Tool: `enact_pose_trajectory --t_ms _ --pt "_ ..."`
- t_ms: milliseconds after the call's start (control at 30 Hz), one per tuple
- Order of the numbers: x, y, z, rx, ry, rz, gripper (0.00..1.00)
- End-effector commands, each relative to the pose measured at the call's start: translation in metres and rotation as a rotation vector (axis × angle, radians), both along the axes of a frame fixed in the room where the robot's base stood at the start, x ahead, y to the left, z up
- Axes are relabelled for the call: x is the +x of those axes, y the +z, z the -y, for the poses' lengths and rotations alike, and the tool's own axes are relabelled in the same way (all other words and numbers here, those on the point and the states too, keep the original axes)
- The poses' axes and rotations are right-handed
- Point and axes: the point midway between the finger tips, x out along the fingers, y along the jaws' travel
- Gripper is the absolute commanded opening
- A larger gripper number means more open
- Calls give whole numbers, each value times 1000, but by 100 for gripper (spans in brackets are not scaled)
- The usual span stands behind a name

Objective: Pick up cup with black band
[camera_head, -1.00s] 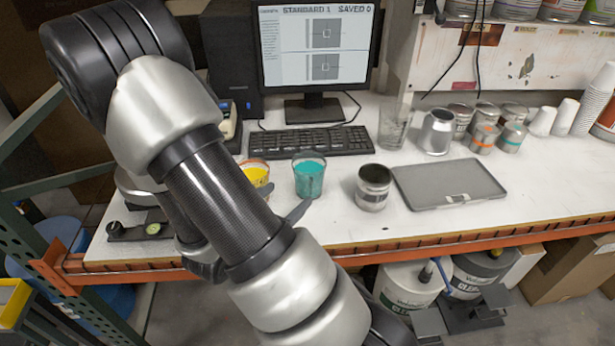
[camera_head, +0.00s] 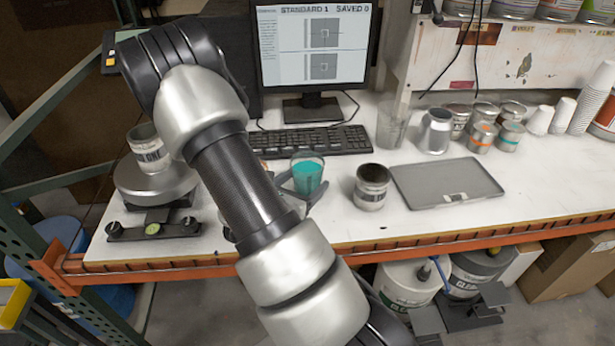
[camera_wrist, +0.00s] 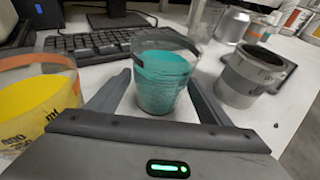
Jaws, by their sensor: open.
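A clear cup of teal liquid (camera_head: 307,176) stands on the white bench in front of the keyboard. In the wrist view the same teal cup (camera_wrist: 163,78) is upright, with a thin dark strip near its rim. My gripper (camera_wrist: 160,88) is open, with one finger on each side of the teal cup; I cannot tell whether either touches it. In the head view my gripper (camera_head: 304,187) is partly hidden by my arm. A cup of yellow liquid with an orange band (camera_wrist: 38,95) stands left of my gripper in the wrist view; my arm hides it in the head view.
A labelled metal can (camera_head: 371,187) stands close right of the teal cup, beside a grey tray (camera_head: 420,197). The keyboard (camera_head: 315,143) lies behind. An empty clear cup (camera_head: 392,127) and several cans stand further back. A scale (camera_head: 150,187) holding a can is left.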

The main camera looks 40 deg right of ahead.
Motion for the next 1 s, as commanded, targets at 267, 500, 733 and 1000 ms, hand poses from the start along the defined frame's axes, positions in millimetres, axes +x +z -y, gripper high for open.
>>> enact_pose_trajectory --t_ms 267,500,733,1000 --pt "0 0 0 0 0 0 37" --pt "0 1 0 -1 0 2 31" --pt "0 5 0 -2 -1 1 31" --pt "0 22 0 -2 -2 4 31"
